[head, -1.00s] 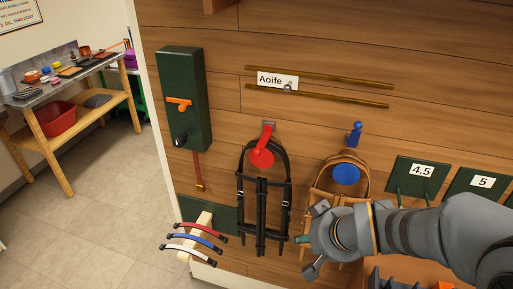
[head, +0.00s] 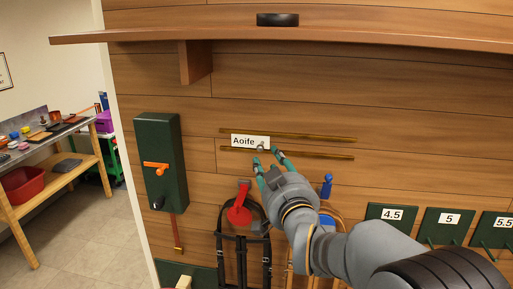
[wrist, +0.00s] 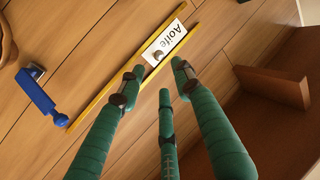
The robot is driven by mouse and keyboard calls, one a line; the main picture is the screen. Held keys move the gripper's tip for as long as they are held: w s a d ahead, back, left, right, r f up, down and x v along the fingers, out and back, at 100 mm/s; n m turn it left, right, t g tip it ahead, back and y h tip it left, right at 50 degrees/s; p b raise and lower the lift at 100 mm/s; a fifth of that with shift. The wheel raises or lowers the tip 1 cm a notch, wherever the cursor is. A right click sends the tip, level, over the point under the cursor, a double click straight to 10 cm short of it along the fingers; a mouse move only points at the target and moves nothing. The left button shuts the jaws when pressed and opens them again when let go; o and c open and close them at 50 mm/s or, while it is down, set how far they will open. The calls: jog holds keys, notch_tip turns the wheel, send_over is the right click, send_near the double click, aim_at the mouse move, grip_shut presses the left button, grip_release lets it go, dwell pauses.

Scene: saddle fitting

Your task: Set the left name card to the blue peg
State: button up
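The white name card reading "Aoife" (head: 244,140) sits between two brass rails (head: 310,136) on the wood wall, toward their left end. A small round knob (head: 261,148) shows at its lower right. The card also shows in the wrist view (wrist: 168,38), just beyond my fingertips. My gripper (head: 266,158) is just below and in front of the card's right end, with its green fingers spread and nothing between them. Contact with the knob cannot be told. The blue peg (head: 326,186) is on the wall below the rails, to the right of the card; it also shows in the wrist view (wrist: 42,98).
A red peg (head: 239,205) with a black bridle (head: 243,255) hangs at lower left. A shelf (head: 350,38) juts out above the rails. A green box (head: 161,165) with an orange handle is at left. Green numbered plates (head: 442,226) are at right.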

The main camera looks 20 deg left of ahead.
aim_at(261, 147)
jog(key=p+x, duration=0.4)
jog(key=x, duration=0.4)
jog(key=shift+w+a+p, duration=0.2)
jog(key=shift+a+p, duration=0.1)
jog(key=shift+p, duration=0.1)
jog(key=shift+w+a+f, duration=0.15)
jog(key=shift+w+a, duration=0.2)
jog(key=shift+w, duration=0.2)
jog(key=shift+c, duration=0.7)
grip_shut()
